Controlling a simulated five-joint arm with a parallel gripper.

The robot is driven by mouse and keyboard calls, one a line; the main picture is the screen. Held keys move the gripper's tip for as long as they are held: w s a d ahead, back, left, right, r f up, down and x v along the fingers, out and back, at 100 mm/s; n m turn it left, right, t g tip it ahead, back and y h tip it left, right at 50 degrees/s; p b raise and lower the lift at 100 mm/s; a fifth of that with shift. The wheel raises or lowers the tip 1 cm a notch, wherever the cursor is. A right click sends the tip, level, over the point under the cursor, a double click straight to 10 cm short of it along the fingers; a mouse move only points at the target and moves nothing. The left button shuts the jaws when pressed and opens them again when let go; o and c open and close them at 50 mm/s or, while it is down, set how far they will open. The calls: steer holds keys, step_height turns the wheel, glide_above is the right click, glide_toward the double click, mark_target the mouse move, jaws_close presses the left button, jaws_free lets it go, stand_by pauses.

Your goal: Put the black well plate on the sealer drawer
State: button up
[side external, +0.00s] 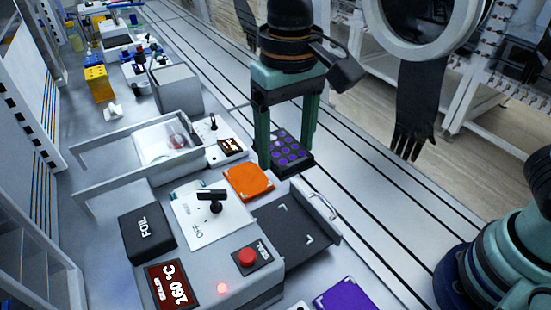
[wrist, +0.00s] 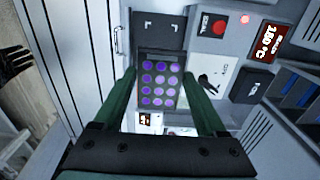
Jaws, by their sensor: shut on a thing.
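The black well plate (side external: 291,150) has purple wells and shows between the two green fingers of my gripper (side external: 286,157). In the wrist view, the well plate (wrist: 158,84) lies between the fingertips (wrist: 160,74), and the gripper is shut on it. The sealer drawer (side external: 290,228) is a dark flat tray with white corner marks and a handle at its outer end. It is pulled out and bare. In the wrist view, the drawer (wrist: 160,30) lies just above the plate in the picture. The plate is beside the drawer, not over it.
An orange plate (side external: 248,181) lies between the sealer and my gripper. A purple block (side external: 346,295) lies at the front.

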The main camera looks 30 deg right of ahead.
mark_target(283, 235)
step_height(283, 235, down, 20)
steer(key=shift+r, duration=0.15)
stand_by(0.3)
steer(key=o, duration=1.3)
step_height(283, 235, up, 12)
steer(key=d+r+t, duration=0.2)
steer(key=d+r, duration=0.2)
steer(key=d, duration=0.8)
steer(key=s+d+r+t, duration=0.1)
steer(key=d+r+t, duration=0.2)
steer(key=d, duration=0.9)
step_height(283, 235, up, 2)
steer(key=shift+d+r+t, duration=0.1)
steer(key=shift+d+t, duration=0.15)
steer(key=shift+t, duration=0.05)
